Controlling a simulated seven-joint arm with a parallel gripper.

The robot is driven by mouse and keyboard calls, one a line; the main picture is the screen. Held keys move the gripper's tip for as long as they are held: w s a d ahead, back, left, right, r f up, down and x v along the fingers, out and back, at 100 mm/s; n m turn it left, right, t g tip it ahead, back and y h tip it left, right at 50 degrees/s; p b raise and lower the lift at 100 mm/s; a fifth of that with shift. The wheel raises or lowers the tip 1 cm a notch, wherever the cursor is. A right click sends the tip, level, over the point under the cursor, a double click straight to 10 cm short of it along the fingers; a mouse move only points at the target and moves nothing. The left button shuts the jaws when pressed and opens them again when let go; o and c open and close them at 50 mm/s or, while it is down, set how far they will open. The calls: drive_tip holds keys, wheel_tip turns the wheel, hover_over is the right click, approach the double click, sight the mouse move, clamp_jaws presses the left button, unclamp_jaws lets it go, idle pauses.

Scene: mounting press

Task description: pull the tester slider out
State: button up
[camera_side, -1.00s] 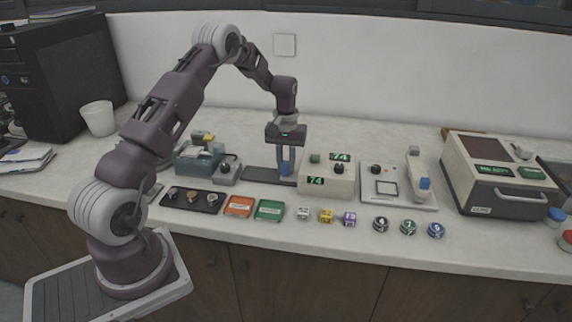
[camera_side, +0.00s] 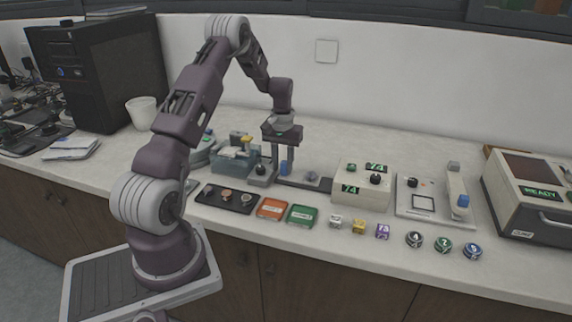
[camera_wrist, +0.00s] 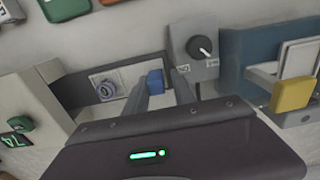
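The tester slider's blue handle (camera_side: 284,167) stands between the fingers of my gripper (camera_side: 283,170); in the wrist view the handle (camera_wrist: 155,82) sits between the fingertips, which look closed on it. The handle is near the left end of a dark flat rail (camera_side: 325,186), close beside the grey knob box (camera_side: 262,173). A round metallic piece (camera_side: 311,177) on a light plate lies on the rail to the right of the handle; the wrist view shows it with a bluish ring (camera_wrist: 107,89). The cream tester box (camera_side: 361,192) with green "74" displays stands at the rail's right end.
A black tray (camera_side: 225,199) with round pieces, an orange box (camera_side: 271,208) and a green box (camera_side: 301,215) lie in front. Several small cubes and discs are to their right. A blue-grey device (camera_side: 234,160) stands left of the knob box. The counter behind the rail is clear.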

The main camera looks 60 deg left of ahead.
drive_tip(key=shift+o, duration=0.9)
wheel_tip(320, 180, up, 7)
drive_tip(key=shift+r, duration=0.55)
